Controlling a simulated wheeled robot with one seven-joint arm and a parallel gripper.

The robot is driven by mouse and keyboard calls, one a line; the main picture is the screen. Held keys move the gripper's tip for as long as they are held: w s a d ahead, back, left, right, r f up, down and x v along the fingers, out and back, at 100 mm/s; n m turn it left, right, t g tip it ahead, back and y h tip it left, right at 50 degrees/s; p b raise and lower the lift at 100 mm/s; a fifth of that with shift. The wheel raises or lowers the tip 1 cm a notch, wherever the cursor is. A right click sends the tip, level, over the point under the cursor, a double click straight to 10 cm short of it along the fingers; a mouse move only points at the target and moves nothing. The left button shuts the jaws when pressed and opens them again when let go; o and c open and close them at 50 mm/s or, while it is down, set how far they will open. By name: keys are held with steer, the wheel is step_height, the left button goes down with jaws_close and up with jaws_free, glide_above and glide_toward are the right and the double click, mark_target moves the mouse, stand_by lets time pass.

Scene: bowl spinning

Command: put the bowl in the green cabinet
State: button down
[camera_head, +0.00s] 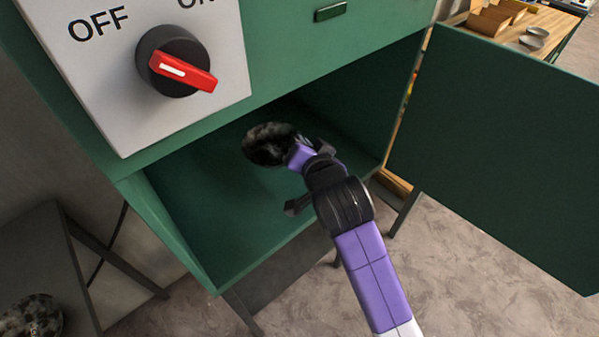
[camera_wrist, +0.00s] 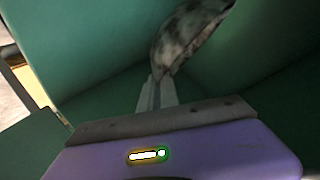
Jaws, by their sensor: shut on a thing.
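The dark mottled bowl (camera_head: 268,144) is inside the open green cabinet (camera_head: 205,215), held above its floor. It also shows tilted at the top of the wrist view (camera_wrist: 188,36). My gripper (camera_head: 295,150) reaches through the cabinet opening and is shut on the bowl's edge. The fingers (camera_wrist: 156,90) meet the bowl's near rim in the wrist view. The cabinet door (camera_head: 500,150) stands wide open to the right. Whether the bowl touches the back or side wall cannot be told.
A panel with a red rotary knob (camera_head: 178,72) is above the opening at the left. A dark side table (camera_head: 60,255) stands at the lower left with another mottled round object (camera_head: 32,316) on it. A wooden table (camera_head: 545,22) with dishes is behind the door.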

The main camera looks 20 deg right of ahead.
step_height(320, 180, down, 11)
steer(key=shift+r, duration=0.2)
steer(key=c, duration=1.6)
jaws_free()
steer(key=b+v, duration=0.1)
steer(key=v, duration=1.1)
steer(key=shift+s, duration=0.1)
